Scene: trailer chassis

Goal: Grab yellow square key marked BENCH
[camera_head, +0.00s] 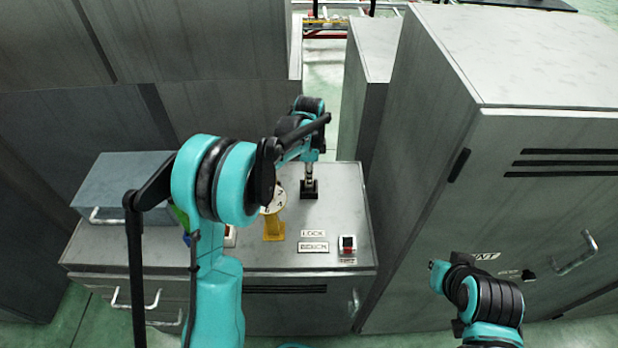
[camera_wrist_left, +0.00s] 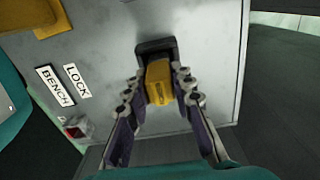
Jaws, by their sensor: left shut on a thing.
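The yellow square key (camera_wrist_left: 158,92) stands at a black holder (camera_wrist_left: 153,48) on the grey bench top in the left wrist view. Part of the holder is hidden behind the key. My left gripper (camera_wrist_left: 160,80) is shut on the key, with one finger on each side of it. In the head view my left gripper (camera_head: 309,178) reaches down to the black holder (camera_head: 309,192) near the back of the bench, and the key is too small to tell there. The BENCH label (camera_head: 314,247) lies at the front of the bench top. My right gripper is not in view.
A yellow stand with a round dial (camera_head: 273,230) is left of the holder. A LOCK label (camera_head: 313,233) and a red switch (camera_head: 347,243) are near the front edge. A tall grey cabinet (camera_head: 430,150) stands close on the right. A blue-grey box (camera_head: 120,185) sits at left.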

